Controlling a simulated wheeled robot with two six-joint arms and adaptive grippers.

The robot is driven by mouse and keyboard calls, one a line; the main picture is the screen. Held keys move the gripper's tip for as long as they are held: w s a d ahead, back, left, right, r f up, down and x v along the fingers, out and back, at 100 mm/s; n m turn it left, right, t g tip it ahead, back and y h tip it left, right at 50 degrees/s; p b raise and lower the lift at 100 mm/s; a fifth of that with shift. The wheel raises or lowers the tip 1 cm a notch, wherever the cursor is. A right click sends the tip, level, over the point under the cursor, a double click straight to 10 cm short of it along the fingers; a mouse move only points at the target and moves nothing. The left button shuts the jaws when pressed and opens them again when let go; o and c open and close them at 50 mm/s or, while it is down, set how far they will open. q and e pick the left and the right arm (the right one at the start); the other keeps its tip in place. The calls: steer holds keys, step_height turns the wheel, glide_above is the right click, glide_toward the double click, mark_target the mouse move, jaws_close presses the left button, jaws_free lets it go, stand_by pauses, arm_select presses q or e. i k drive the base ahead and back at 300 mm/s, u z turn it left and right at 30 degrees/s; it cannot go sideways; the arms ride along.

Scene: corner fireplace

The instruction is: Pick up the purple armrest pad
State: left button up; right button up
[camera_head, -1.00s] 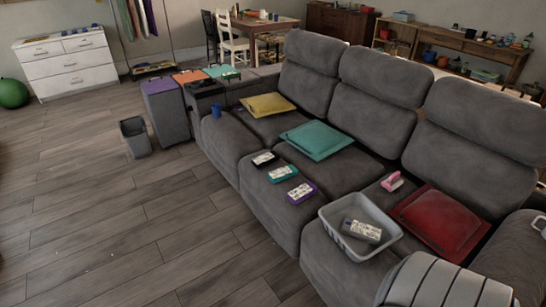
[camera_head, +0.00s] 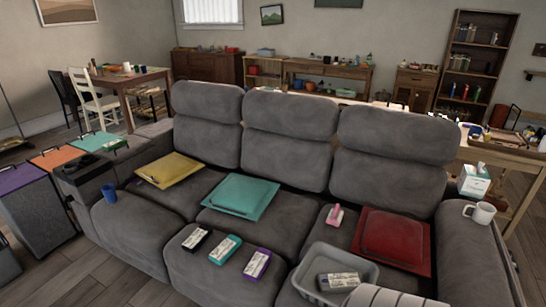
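A flat purple pad (camera_head: 20,178) lies on top of a grey box-like stand at the far left, beside the sofa's left end; the picture's left edge cuts it off. A small purple-edged item with a white label (camera_head: 257,264) lies on the middle of the sofa seat (camera_head: 150,235). I cannot tell from the picture which of these is called the armrest pad. Neither of my grippers is in view.
Orange (camera_head: 55,157) and teal (camera_head: 95,141) pads lie beyond the purple one. Yellow (camera_head: 170,170), teal (camera_head: 240,197) and red (camera_head: 393,238) cushions and a grey basket (camera_head: 300,278) rest on the sofa. A white mug (camera_head: 482,212) stands on its right armrest.

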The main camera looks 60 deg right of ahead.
mark_target(256, 267)
steer(key=z, duration=0.75)
steer(key=i, duration=0.8)
steer(key=z, duration=0.8)
